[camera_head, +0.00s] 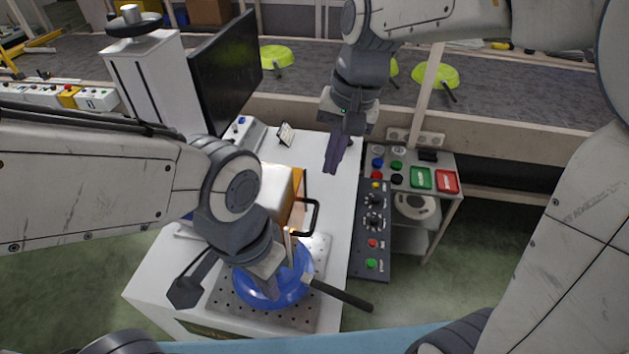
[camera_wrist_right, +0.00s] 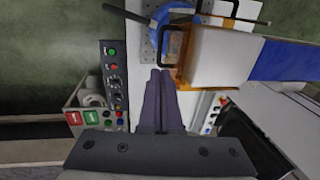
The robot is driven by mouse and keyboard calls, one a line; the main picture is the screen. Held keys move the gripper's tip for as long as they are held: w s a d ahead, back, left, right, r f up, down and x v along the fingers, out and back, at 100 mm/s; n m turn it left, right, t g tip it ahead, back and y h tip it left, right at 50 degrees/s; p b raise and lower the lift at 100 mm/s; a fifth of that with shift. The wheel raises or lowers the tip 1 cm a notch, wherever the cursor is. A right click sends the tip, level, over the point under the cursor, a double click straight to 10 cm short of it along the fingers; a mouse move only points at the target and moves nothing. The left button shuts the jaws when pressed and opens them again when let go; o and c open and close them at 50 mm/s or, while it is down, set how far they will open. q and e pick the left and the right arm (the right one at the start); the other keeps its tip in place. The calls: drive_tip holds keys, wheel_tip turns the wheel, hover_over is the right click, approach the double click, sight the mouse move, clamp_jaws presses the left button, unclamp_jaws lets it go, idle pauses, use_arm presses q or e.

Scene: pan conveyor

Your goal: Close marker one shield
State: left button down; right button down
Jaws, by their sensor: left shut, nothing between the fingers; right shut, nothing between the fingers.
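The marker is a white box with an orange shield (camera_head: 298,190) and a black handle (camera_head: 311,217), standing on the white table in the head view. In the right wrist view the white-topped box (camera_wrist_right: 222,58) and a black handle (camera_wrist_right: 163,46) show at the upper middle. A blue pan (camera_head: 300,268) sits on a perforated plate in front of the marker. My left gripper (camera_head: 272,290) is shut and empty over the pan, hiding part of it. My right gripper (camera_head: 333,168) is shut and empty above the table, behind and right of the shield; its fingers (camera_wrist_right: 160,75) point toward the handle side.
A black button panel (camera_head: 372,220) runs along the table's right edge, beside a stand with green and red buttons (camera_head: 420,178). A monitor (camera_head: 226,72) stands behind on the left. The conveyor (camera_head: 310,85) carries green pans. The pan's black handle (camera_head: 342,293) juts right.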

sight(315, 218)
drive_tip(key=f, duration=0.4)
drive_tip(key=a+f+p, duration=0.1)
drive_tip(key=f, duration=0.4)
drive_tip(key=a+f, duration=0.1)
drive_tip(key=f, duration=0.3)
drive_tip(key=shift+w+a+f+p, duration=0.2)
drive_tip(key=shift+w+f+p, duration=0.1)
drive_tip(key=shift+f+p, duration=0.1)
